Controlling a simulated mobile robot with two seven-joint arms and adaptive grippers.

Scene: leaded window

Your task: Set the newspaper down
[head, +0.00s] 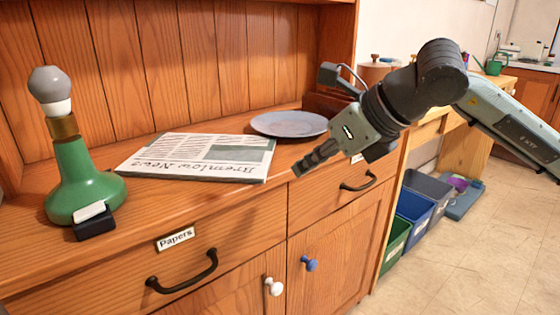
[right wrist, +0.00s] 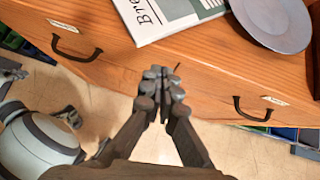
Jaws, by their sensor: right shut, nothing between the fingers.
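The newspaper (head: 200,157) lies flat on the wooden sideboard top, its title upside down in the head view. Its front edge is close to the sideboard's front edge. It also shows at the top of the right wrist view (right wrist: 172,14). My right gripper (head: 299,170) is shut and empty, just right of the newspaper's near right corner and apart from it. In the right wrist view its fingertips (right wrist: 164,76) meet below the newspaper's edge. My left gripper is in neither view.
A grey plate (head: 289,124) sits behind and right of the newspaper. A green lamp base (head: 82,182) with a bulb stands at the left, a small black-and-white block (head: 94,220) before it. Below are a drawer labelled Papers (head: 176,238) and cupboard doors. Bins (head: 414,211) stand right.

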